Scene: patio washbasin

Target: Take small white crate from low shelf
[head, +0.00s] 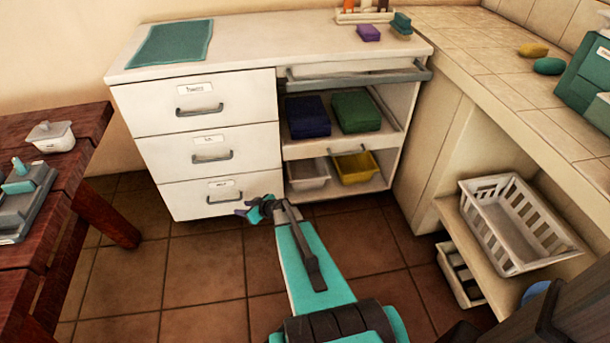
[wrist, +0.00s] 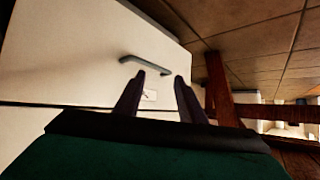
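A small white crate (head: 308,176) stands on the lowest shelf of the open cabinet bay, left of a yellow crate (head: 355,167). Another white crate, larger and slatted (head: 515,222), sits on the low shelf at the right, with a partly hidden white crate (head: 460,275) beneath it. My gripper (head: 258,208) is low in front of the bottom drawer, left of the small white crate and apart from it. In the wrist view my gripper (wrist: 159,75) has its two dark fingers spread with nothing between them, facing a drawer front. No crate shows clearly there.
Labelled white drawers with grey handles (head: 211,155) are shut beside the bay. Blue (head: 307,117) and green (head: 356,112) folded cloths lie on the shelf above. A red-brown table (head: 85,140) stands left. The tiled floor (head: 205,262) is clear around my arm.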

